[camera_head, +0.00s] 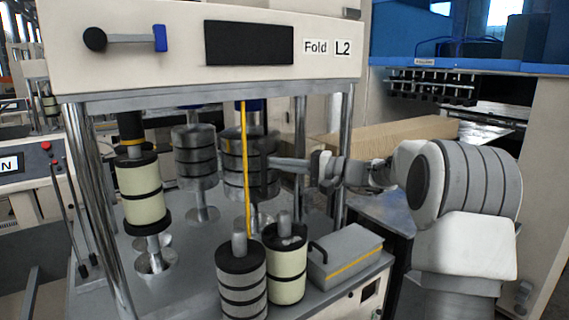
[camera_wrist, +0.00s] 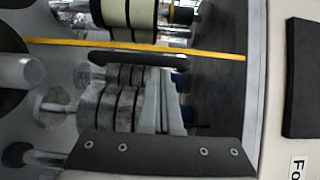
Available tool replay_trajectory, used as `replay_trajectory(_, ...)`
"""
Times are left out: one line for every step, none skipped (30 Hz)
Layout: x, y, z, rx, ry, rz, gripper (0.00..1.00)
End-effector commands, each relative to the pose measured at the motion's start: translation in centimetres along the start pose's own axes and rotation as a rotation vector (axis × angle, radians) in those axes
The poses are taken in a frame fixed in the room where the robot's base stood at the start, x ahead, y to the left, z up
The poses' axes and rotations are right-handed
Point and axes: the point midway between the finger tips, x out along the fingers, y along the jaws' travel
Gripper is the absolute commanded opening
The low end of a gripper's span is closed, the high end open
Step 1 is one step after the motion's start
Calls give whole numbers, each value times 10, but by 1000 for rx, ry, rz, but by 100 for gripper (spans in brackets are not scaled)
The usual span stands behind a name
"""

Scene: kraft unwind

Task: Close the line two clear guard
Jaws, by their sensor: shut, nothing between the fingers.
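The clear guard shows mainly by its yellow edge strip (camera_head: 246,170), which stands upright at the front of the line two machine, labelled "Fold L2" (camera_head: 342,47). In the wrist view the yellow strip (camera_wrist: 150,48) runs across the picture. A dark bar, apparently the guard's handle (camera_wrist: 138,61), lies alongside it; the clear panel itself is hard to make out. My gripper (camera_head: 271,161) is shut and empty, reaching in from the right just beside the strip. Its pale fingers (camera_wrist: 168,80) point towards the dark bar; I cannot tell whether they touch.
Striped rolls (camera_head: 142,193) stand on spindles inside the frame. Two rolls (camera_head: 286,268) and a grey box with a handle (camera_head: 344,254) sit on the front deck below my arm. Chrome posts (camera_head: 300,125) bound the opening. Brown stacked sheets (camera_head: 395,138) lie behind my arm.

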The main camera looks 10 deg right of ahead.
Motion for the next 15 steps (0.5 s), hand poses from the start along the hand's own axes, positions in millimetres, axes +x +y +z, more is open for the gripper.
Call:
replay_trajectory(0, 0, 0, 0, 0, 0, 0)
replay_trajectory(0, 0, 0, 0, 0, 0, 0)
replay_trajectory(0, 0, 0, 0, 0, 0, 0)
replay_trajectory(0, 0, 0, 0, 0, 0, 0)
replay_trajectory(0, 0, 1, 0, 0, 0, 0)
replay_trajectory(1, 1, 2, 0, -1, 0, 0)
replay_trajectory(2, 1, 3, 0, -1, 0, 0)
replay_trajectory(3, 2, 5, -1, -1, 0, 0)
replay_trajectory(5, 2, 8, -2, -1, 0, 0)
replay_trajectory(7, 3, 10, -2, -2, 0, 0)
replay_trajectory(9, 4, 14, -2, -2, 1, 0)
replay_trajectory(13, 5, 19, -2, -4, 0, 0)
replay_trajectory(16, 5, 24, -3, -5, 0, 0)
replay_trajectory(19, 6, 29, -3, -5, 0, 0)
replay_trajectory(24, 6, 37, -4, -5, 0, 0)
